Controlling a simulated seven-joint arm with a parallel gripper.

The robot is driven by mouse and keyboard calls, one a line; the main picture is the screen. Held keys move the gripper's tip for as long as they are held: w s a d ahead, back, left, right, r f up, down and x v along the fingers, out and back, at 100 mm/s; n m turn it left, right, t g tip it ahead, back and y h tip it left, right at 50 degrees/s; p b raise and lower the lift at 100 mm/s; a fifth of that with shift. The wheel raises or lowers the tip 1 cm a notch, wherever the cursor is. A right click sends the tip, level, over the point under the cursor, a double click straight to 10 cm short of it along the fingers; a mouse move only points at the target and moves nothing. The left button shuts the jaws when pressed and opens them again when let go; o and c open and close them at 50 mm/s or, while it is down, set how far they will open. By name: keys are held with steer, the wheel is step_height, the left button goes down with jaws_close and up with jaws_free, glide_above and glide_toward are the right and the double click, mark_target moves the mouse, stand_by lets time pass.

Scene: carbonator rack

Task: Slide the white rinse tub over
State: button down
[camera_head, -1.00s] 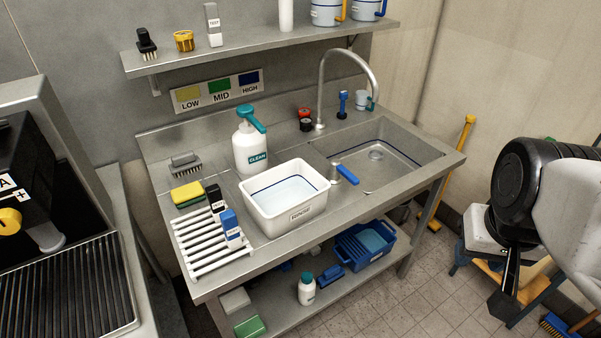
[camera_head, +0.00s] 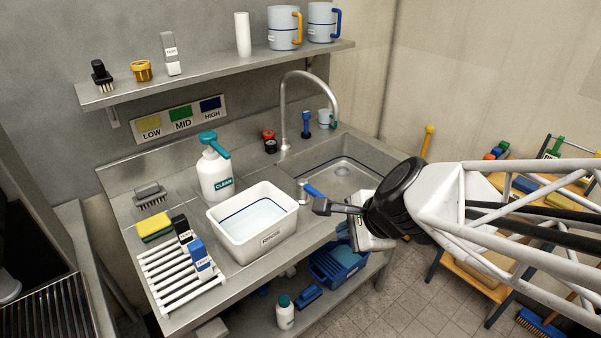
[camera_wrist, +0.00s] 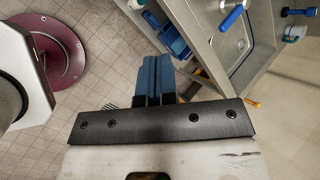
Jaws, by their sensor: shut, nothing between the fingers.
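The white rinse tub (camera_head: 242,236) stands on the steel counter between the white slatted rack and the sink. It holds water, has a blue line inside, and has a label on its front. My gripper (camera_head: 320,206) is to the right of the tub, in front of the sink, with a gap between its tip and the tub. In the wrist view my gripper (camera_wrist: 153,80) shows two blue fingers side by side, shut with nothing between them. The tub is not clearly visible in the wrist view.
The white rack (camera_head: 180,278) with a blue-topped item lies left of the tub. The CLEAN bottle (camera_head: 216,172) stands behind it. The sink (camera_head: 350,175) with its tall faucet (camera_head: 308,85) is to the right. A blue bin (camera_head: 335,265) sits on the lower shelf.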

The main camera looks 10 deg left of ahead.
mark_target(279, 222)
steer(key=w+a+f+m+t, duration=0.1)
steer(key=w+a+f+m, duration=0.4)
steer(key=m, duration=0.7)
steer(key=shift+a+m+t+y, duration=0.3)
steer(key=shift+a+m, duration=0.1)
steer(key=shift+a, duration=0.3)
steer(key=shift+w+f, duration=0.1)
steer(key=shift+f, duration=0.1)
steer(key=shift+w+a+r+x, duration=0.25)
steer(key=shift+r+x, duration=0.1)
steer(key=shift+x, duration=1.75)
steer(key=shift+w+a+r+x, duration=0.25)
steer(key=shift+r+x, duration=0.1)
steer(key=shift+x, duration=1.75)
steer(key=shift+w+a+r+x, duration=0.25)
steer(key=shift+r+x, duration=0.1)
steer(key=shift+x, duration=1.75)
steer(key=shift+w+a, duration=0.1)
steer(key=w+a, duration=0.5)
steer(key=shift+w, duration=0.1)
